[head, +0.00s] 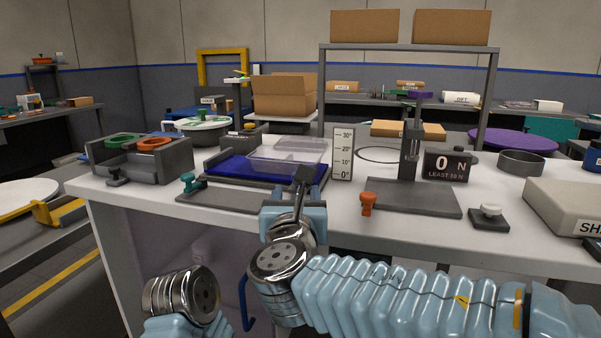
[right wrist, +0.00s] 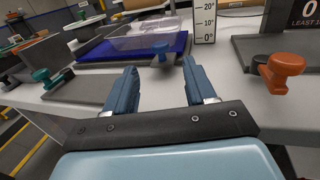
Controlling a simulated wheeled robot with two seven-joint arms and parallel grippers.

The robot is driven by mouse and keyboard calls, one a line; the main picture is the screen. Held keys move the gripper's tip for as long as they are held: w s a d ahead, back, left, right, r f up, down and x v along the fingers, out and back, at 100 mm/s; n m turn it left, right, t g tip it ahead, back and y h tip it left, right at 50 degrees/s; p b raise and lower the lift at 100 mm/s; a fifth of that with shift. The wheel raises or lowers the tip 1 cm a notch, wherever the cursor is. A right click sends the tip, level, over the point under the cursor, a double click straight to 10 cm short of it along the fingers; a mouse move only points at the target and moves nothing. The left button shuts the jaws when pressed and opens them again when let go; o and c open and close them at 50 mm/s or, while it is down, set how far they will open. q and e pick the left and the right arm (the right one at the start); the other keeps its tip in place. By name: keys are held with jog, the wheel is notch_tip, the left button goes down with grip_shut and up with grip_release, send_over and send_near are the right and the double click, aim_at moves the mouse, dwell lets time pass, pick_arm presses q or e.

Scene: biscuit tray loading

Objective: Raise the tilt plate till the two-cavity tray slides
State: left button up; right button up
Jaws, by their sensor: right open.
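The blue tilt plate (head: 228,172) lies low and looks flat on its grey base (head: 215,199). The clear two-cavity tray (head: 285,157) rests on the plate and shows also in the right wrist view (right wrist: 140,41). A blue knob (right wrist: 161,48) stands at the plate's front edge in the right wrist view; the gripper hides it in the head view. My right gripper (right wrist: 160,80) is open and empty, with the knob ahead between its fingers and apart from them. It also shows in the head view (head: 303,176). My left gripper is not in view.
An angle scale (head: 343,153) stands right of the plate. An orange knob (head: 368,199) sits by the force stand (head: 412,196), whose display (head: 448,166) reads 0 N. A grey rack (head: 142,164) stands left.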

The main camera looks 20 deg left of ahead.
jog(key=p+x, duration=0.2)
jog(key=x, duration=0.8)
jog(key=shift+w+a, duration=0.1)
jog(key=shift+w, duration=0.1)
grip_shut()
